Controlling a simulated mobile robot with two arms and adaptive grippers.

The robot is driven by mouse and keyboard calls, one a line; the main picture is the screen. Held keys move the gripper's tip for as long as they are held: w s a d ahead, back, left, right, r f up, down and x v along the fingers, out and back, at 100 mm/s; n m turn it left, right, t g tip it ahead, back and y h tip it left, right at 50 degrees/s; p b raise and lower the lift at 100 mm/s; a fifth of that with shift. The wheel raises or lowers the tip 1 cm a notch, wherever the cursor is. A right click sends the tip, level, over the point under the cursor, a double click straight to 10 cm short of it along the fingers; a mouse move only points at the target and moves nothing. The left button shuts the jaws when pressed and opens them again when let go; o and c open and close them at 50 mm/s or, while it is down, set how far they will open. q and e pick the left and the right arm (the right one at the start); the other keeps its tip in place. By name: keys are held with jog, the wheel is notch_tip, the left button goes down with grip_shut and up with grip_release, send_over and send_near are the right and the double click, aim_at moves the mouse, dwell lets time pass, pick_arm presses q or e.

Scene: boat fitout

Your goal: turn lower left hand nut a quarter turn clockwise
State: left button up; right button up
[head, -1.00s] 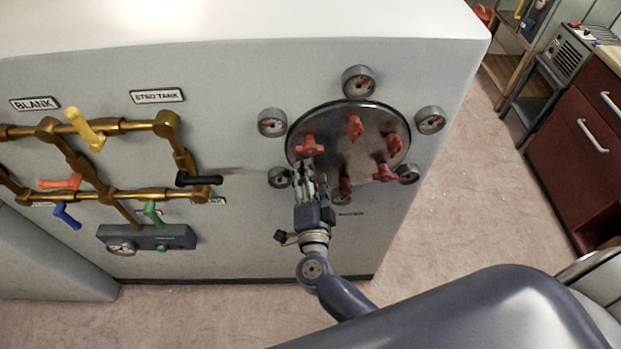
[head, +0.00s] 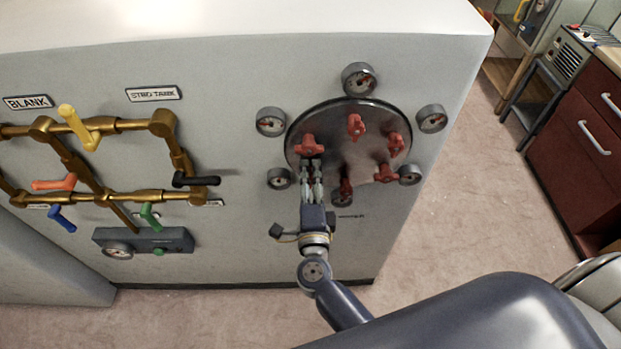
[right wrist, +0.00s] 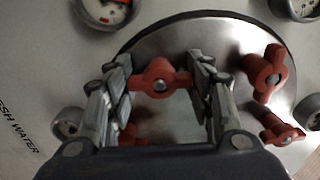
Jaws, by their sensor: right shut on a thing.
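The round steel plate (head: 350,152) carries several red winged nuts. My right gripper (head: 312,172) is in front of its lower left edge, and its fingers mostly hide the lower left nut in the head view. In the right wrist view this red nut (right wrist: 160,84) sits between the fingers, its two wings reaching toward them; the gripper (right wrist: 160,76) is shut on it. The upper left nut (head: 308,146) is just above the fingers, and the bottom nut (head: 346,187) is to their right. My left gripper is not in view.
Several gauges ring the plate, such as the lower left gauge (head: 280,179) close beside the fingers. Brass pipes with coloured handles, one black (head: 197,180), are on the panel to the left. Carpeted floor (head: 450,200) lies free to the right, before red drawers (head: 580,150).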

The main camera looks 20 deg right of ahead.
jog(key=o, duration=1.1)
jog(key=v, duration=1.2)
